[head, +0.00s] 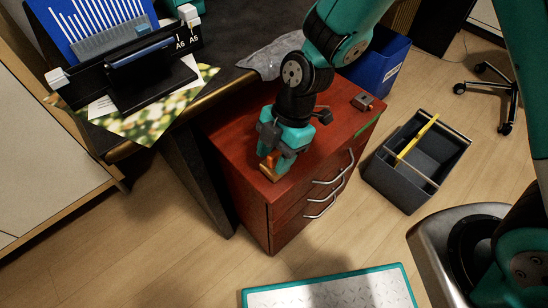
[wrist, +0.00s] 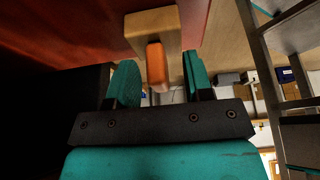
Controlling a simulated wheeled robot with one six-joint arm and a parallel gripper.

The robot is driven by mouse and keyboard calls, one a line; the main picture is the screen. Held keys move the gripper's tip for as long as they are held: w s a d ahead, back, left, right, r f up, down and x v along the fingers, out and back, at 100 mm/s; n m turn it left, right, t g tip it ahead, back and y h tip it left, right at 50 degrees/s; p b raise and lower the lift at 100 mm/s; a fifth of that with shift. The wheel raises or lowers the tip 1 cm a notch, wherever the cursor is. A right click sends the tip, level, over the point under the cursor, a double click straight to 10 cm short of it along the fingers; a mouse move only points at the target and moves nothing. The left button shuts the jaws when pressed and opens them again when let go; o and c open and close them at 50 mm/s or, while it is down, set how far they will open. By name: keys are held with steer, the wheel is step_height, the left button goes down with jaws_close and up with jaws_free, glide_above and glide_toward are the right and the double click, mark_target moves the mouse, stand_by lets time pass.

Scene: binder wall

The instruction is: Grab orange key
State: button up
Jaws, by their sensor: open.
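The orange key (head: 270,159) stands out from a light wooden block (head: 268,174) at the front left corner of a red-brown drawer cabinet's top. In the wrist view the orange key (wrist: 156,65) points toward my gripper from the wooden block (wrist: 150,25). My gripper (wrist: 157,80) is open, with one teal finger on each side of the key and a gap on both sides. In the head view my gripper (head: 276,161) is low over the cabinet corner and partly hides the key and block.
The red-brown cabinet (head: 230,140) has silver handles on its right side. A small box (head: 363,102) sits on its far right corner. A grey crate (head: 400,190) stands on the floor at right.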

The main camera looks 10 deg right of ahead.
jaws_close()
steer(key=shift+r, duration=0.1)
